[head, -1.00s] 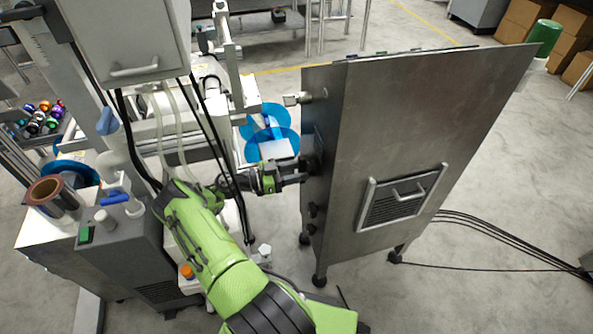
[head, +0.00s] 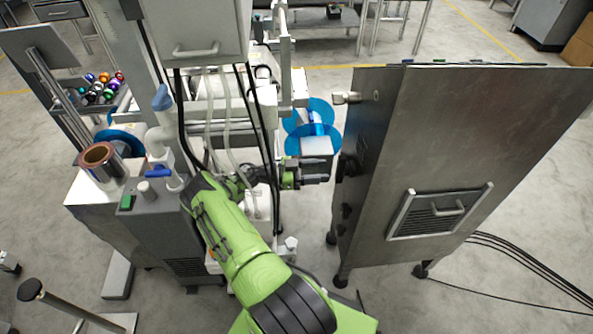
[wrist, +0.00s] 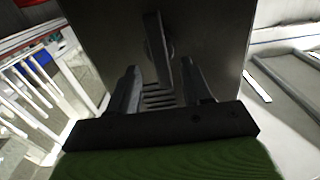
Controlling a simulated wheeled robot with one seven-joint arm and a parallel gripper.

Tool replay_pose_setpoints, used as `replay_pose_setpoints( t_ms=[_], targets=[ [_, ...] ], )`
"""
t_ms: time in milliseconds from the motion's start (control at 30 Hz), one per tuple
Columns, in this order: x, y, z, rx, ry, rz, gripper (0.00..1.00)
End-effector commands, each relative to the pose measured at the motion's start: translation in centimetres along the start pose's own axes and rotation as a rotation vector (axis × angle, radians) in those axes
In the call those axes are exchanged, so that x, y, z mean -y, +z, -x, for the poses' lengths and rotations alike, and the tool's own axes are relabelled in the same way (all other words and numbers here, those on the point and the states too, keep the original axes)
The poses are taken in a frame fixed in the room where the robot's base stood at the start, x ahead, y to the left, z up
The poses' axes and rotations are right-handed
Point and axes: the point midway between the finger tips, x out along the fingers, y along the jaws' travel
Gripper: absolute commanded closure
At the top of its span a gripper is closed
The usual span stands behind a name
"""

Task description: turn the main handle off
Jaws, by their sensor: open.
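The main handle is a dark lever (wrist: 156,40) on the grey metal cabinet's narrow face. In the wrist view it stands almost upright, tilted slightly, with its lower end between my fingers in the picture. In the head view a dark handle (head: 350,165) shows on the cabinet's left side (head: 357,130). My gripper (head: 322,178) is just left of it, with a small gap. In the wrist view my gripper (wrist: 162,86) is open, one finger on each side of the lever and holding nothing. I cannot tell how deep the lever sits between the fingers.
The cabinet's broad side has a vented panel (head: 440,210) with a handle. Other dark fittings sit lower on its narrow face. A machine with blue reels (head: 313,137) stands behind my gripper. A brown-topped roll (head: 100,165) is at left. Black cables (head: 520,275) cross the floor at right.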

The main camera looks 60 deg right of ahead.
Motion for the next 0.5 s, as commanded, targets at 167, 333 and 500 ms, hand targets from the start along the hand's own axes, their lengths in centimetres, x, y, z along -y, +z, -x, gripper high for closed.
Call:
replay_pose_setpoints(
  t_ms=[167,333,500],
  targets=[
    [0.1,0.1,5.4,-0.003,-0.009,-0.003,0.51],
    [0.1,0.1,9.1,-0.003,-0.006,-0.001,0.51],
    [0.0,0.1,10.6,-0.001,-0.003,0.001,0.51]
  ],
)
